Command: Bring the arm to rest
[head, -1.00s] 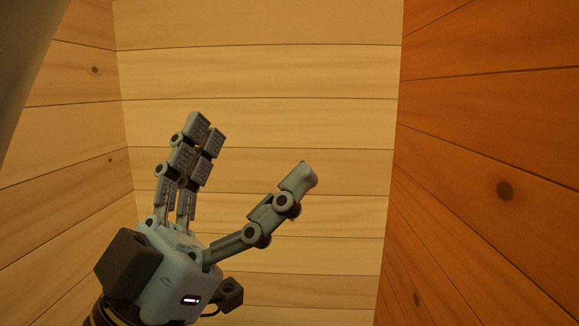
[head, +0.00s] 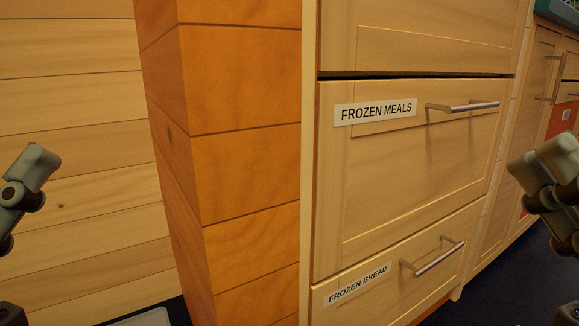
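My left gripper (head: 30,168) shows only in part at the left edge of the head view. One grey finger points up there, and the rest is cut off. My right gripper (head: 552,168) shows in part at the right edge, with two grey fingers side by side, tilted up and to the left. Its other parts are out of the picture. Nothing is seen held in either gripper, but their grips are not fully visible. Neither visible part appears to touch the furniture.
A pale wood drawer labelled FROZEN MEALS (head: 400,150) stands ahead, above one labelled FROZEN BREAD (head: 390,285). Both have bar handles and look shut. An orange wood pillar (head: 240,170) stands left of them, beside a plank wall (head: 80,90). Dark blue floor shows at lower right.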

